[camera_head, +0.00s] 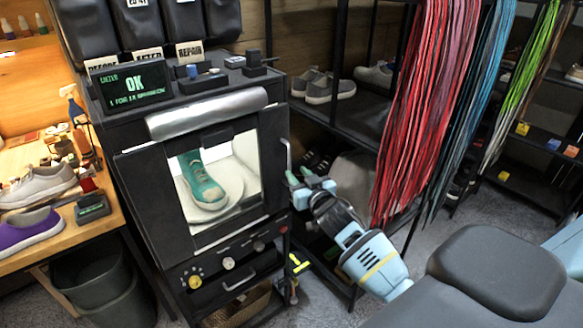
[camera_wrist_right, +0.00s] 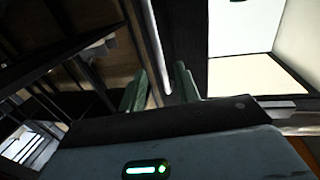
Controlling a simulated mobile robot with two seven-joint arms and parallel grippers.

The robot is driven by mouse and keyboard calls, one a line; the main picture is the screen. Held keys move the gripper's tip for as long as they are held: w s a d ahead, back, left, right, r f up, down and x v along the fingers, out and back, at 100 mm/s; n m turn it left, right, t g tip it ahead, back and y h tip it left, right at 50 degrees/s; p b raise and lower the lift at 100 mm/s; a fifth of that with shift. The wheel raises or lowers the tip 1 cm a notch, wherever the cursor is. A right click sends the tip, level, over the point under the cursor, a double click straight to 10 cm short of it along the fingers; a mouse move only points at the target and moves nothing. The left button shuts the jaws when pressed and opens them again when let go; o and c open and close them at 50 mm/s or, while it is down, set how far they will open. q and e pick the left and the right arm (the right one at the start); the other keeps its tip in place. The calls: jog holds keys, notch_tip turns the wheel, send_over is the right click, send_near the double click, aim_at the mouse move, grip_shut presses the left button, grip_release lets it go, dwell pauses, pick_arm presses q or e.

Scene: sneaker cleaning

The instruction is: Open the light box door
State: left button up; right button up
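The light box (camera_head: 125,185) is a black cabinet with a windowed front door (camera_head: 180,225). The door looks closed, and a teal sneaker (camera_head: 203,180) shows through its window on a white round stand. A thin silver vertical handle (camera_head: 288,156) is at the door's right edge. My right gripper (camera_head: 299,176) is beside that handle. In the right wrist view its two green fingers (camera_wrist_right: 160,84) are apart, with the pale handle bar (camera_wrist_right: 153,40) running between them; whether they touch it I cannot tell. My left gripper is not in view.
A rack with grey shoes (camera_head: 328,87) and hanging red laces (camera_head: 425,100) stands right of the box, close to my right arm. A wooden bench (camera_head: 92,238) with shoes is at left, a dark bin (camera_head: 100,280) below it. Bare floor shows at lower right.

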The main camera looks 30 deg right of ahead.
aim_at(290, 165)
jog(key=shift+w+d, duration=0.15)
jog(key=shift+w, duration=1)
jog(key=shift+w+d, duration=0.1)
jog(key=shift+w, duration=1)
jog(key=shift+c, duration=0.2)
grip_shut()
